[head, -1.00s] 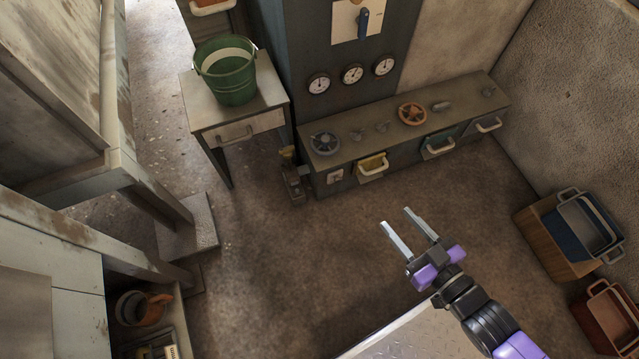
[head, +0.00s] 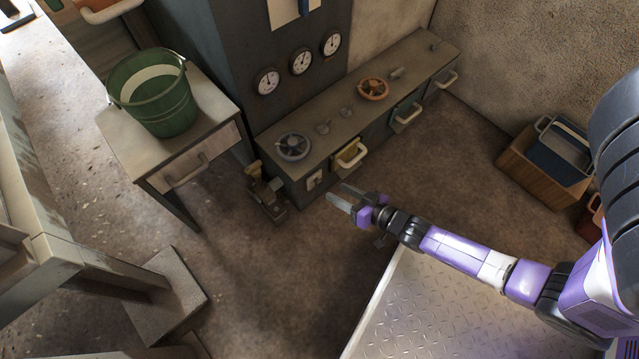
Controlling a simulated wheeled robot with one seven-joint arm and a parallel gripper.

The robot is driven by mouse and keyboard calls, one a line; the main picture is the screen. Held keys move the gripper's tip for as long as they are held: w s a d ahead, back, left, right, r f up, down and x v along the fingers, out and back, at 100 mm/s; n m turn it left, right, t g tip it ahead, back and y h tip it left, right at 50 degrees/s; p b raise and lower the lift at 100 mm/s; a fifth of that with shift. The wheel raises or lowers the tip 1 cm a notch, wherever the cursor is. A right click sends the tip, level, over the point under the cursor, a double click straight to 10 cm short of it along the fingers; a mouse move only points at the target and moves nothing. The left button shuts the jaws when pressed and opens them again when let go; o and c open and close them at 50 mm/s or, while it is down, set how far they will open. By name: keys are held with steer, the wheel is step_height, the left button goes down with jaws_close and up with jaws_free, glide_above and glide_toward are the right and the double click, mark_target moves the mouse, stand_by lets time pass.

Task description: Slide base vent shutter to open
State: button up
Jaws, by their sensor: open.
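No part is plainly a vent shutter. A small light plate (head: 315,180) with a dark mark sits low on the left end of the long low cabinet's front (head: 328,188), and I cannot tell whether it is the shutter or how it is set. My gripper (head: 338,195) is open and empty. Its fingers point left, in the picture just below and right of the plate, and seem to be in front of the cabinet. The gap between fingers and cabinet is hard to judge.
The cabinet front has a yellow pull (head: 351,153) and a teal pull (head: 406,116). A brass-topped device (head: 265,192) stands on the floor at its left end. A table with a green bucket (head: 160,95) stands left. Crates (head: 548,160) stand right. Floor between is clear.

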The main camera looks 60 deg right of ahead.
mark_target(321, 184)
steer(key=b+x, duration=0.2)
steer(key=x, duration=0.3)
steer(key=shift+w+f, duration=0.15)
steer(key=shift+f, duration=0.05)
steer(key=shift+b+x, duration=0.45)
steer(key=shift+x, duration=0.4)
steer(key=shift+r, duration=0.1)
jaws_close()
stand_by(0.4)
